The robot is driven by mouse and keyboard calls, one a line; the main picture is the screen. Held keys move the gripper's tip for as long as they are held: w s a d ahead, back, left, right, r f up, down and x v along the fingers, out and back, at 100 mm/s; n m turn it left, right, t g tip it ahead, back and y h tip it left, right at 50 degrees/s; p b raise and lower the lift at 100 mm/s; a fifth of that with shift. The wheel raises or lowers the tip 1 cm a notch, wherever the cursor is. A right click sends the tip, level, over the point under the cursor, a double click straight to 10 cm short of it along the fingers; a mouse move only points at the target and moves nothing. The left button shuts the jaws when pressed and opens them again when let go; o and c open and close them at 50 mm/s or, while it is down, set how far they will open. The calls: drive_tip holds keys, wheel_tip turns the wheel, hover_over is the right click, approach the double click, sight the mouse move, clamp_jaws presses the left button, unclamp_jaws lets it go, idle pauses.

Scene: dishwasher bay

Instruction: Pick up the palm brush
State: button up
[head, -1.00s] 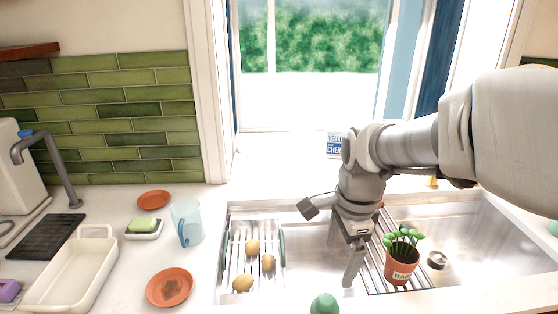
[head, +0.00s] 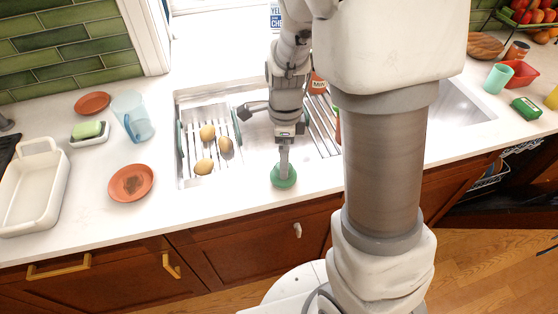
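The palm brush seems to be the round green thing (head: 284,178) at the sink's front edge, in the head view. My gripper (head: 284,165) points down onto it from above, with the fingertips at or just over its top. The fingers line up in this view and look like one narrow bar, so I cannot tell the gap between them or whether they touch the brush. The brush's underside is hidden.
A rack with potatoes (head: 206,133) lies left in the sink. An orange plate (head: 131,184), a blue jug (head: 132,116), a soap dish (head: 90,140) and a white baking dish (head: 38,192) stand left. The front counter strip is mostly clear. My arm hides the sink's middle right.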

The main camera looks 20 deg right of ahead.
drive_tip(key=shift+f+b, duration=0.3)
drive_tip(key=shift+f, duration=2.65)
drive_tip(key=c, duration=1.2)
drive_tip(key=shift+o, duration=0.2)
drive_tip(key=shift+r, duration=0.1)
drive_tip(key=shift+r, duration=0.4)
drive_tip(key=r, duration=0.3)
drive_tip(key=shift+s+d+r+p, duration=0.1)
drive_tip(key=shift+d+r+p, duration=0.1)
drive_tip(key=shift+r+p, duration=0.2)
drive_tip(key=s+d+r, duration=0.3)
drive_tip(key=d+r, duration=0.3)
drive_tip(key=d, duration=0.4)
drive_tip(key=shift+s+d+r, duration=0.15)
drive_tip(key=shift+s+d, duration=0.15)
